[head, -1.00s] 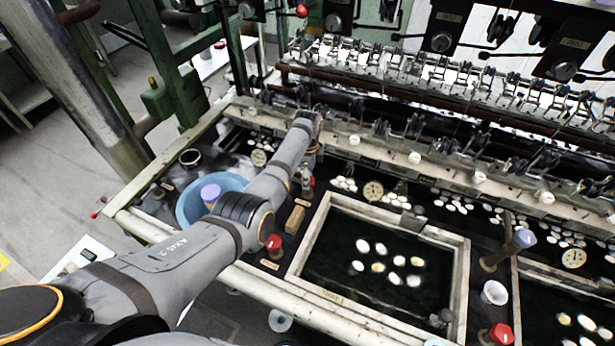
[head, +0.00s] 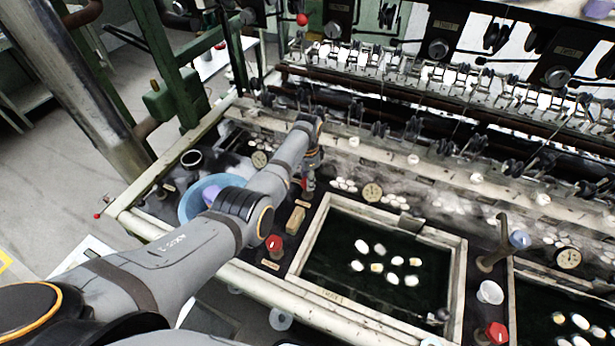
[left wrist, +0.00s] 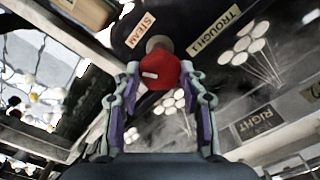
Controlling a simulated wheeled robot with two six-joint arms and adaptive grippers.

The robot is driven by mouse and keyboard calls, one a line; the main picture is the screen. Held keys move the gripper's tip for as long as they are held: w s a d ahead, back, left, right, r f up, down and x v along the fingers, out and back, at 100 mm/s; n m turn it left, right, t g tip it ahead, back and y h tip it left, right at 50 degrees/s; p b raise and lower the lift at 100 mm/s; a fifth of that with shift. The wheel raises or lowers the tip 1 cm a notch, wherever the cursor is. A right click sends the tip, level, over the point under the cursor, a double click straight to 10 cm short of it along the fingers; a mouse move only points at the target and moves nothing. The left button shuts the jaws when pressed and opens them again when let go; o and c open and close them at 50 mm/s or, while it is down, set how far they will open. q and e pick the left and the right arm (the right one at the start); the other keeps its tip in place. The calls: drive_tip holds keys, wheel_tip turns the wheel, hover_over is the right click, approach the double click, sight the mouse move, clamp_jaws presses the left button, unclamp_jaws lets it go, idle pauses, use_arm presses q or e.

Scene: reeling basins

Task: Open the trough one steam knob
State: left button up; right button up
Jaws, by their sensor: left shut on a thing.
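The red steam knob (left wrist: 160,72) sits between the two fingers of my left gripper (left wrist: 160,92) in the left wrist view, and the fingers close on its sides. Labels reading STEAM (left wrist: 140,29) and TROUGH 1 (left wrist: 220,27) lie on the dark panel beside it. In the head view my left gripper (head: 311,172) points down at the panel behind the wood-framed basin (head: 456,290); the knob is mostly hidden there. My right gripper is not in view.
Another red knob (head: 273,243) and a wooden block (head: 295,219) stand nearby. A blue bowl (head: 188,205) is left of my arm. Pale haze hangs over the back trough. Reeling machinery fills the rear.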

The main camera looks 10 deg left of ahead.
use_arm(q)
drive_tip(key=n+p, duration=0.1)
drive_tip(key=n, duration=0.5)
drive_tip(key=shift+r, duration=0.1)
drive_tip(key=n, duration=0.5)
drive_tip(key=shift+n, duration=0.5)
drive_tip(key=o, duration=1.2)
drive_tip(key=shift+c, duration=0.2)
wheel_tip(320, 180, up, 12)
